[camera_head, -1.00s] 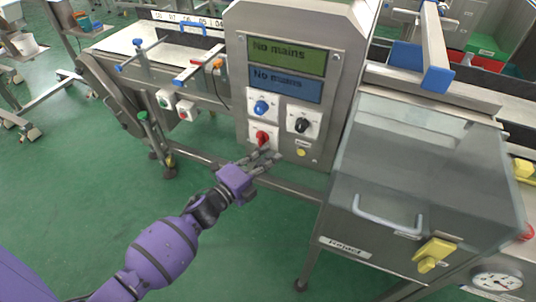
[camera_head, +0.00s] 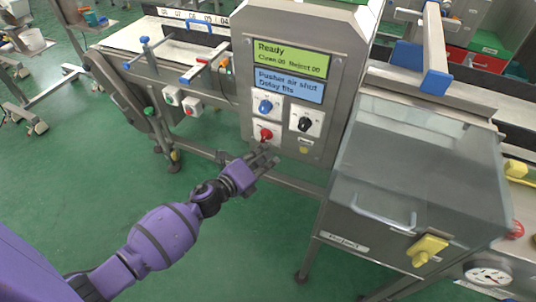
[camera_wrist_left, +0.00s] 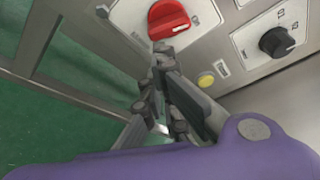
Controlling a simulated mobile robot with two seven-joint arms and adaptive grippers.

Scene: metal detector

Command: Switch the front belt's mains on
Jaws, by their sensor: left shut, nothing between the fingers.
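The red rotary switch (camera_head: 265,134) sits on a white plate low on the control panel (camera_head: 284,147). In the left wrist view the red switch (camera_wrist_left: 169,18) has its handle lying roughly crosswise, slightly tilted. The upper green screen (camera_head: 291,59) reads "Ready" with clean and reject counts. The blue screen (camera_head: 289,85) below reads "Pusher air shut" and a second line. My left gripper (camera_head: 268,153) is shut and empty, just below the red switch. In the wrist view its fingertips (camera_wrist_left: 163,48) are close under the switch; I cannot tell whether they touch. My right gripper is out of view.
A blue knob (camera_head: 265,105) and a black selector (camera_head: 305,124) sit close to the red switch. A clear-lidded reject box (camera_head: 418,170) with a yellow latch (camera_head: 427,250) stands to the right.

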